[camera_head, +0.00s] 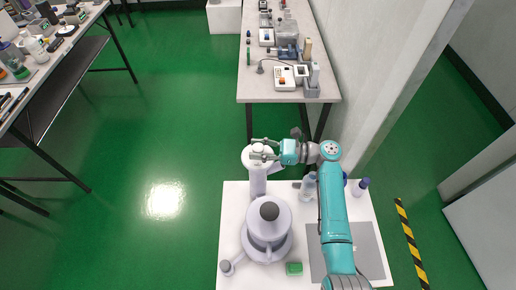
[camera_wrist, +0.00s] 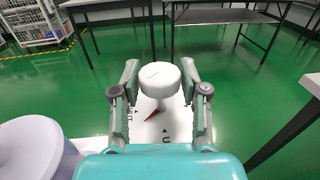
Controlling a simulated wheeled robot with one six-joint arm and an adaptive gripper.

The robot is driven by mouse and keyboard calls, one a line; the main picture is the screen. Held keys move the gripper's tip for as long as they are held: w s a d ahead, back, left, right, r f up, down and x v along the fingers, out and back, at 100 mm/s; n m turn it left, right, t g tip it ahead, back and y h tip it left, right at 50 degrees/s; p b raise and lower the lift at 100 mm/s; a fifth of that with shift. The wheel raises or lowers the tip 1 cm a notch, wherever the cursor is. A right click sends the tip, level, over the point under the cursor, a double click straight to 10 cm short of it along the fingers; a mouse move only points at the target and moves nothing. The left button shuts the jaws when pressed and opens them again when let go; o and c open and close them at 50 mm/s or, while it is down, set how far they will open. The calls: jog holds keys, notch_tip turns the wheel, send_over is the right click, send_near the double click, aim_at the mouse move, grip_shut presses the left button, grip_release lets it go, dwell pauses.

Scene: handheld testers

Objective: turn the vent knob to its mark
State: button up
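The vent knob is a round white cap on a stem. In the wrist view the knob (camera_wrist: 160,78) sits between the two fingertips of my gripper (camera_wrist: 160,82), with a small gap on each side. A red pointer (camera_wrist: 152,115) shows below the knob. A black triangle mark (camera_wrist: 165,132) and partly hidden black lettering lie on the white face under it; the pointer is off to the left of this triangle. In the head view my gripper (camera_head: 264,150) is at the white knob (camera_head: 258,147), with its fingers open around it.
A table (camera_head: 258,88) with testers stands behind.

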jog(key=c, duration=0.5)
jog(key=shift+c, duration=0.2)
jog(key=shift+m+t, duration=0.3)
jog(key=shift+t, duration=0.2)
jog(key=m+t+h, duration=0.1)
jog(key=t, duration=0.1)
jog(key=m+t, duration=0.2)
jog(key=t, duration=0.1)
jog(key=shift+s+h, duration=0.1)
jog(key=shift+h, duration=0.3)
jog(key=shift+m+t+h, duration=1.6)
jog(key=shift+m+t, duration=0.4)
jog(key=shift+t, duration=0.4)
jog(key=o, duration=1.2)
jog(key=shift+c, duration=0.2)
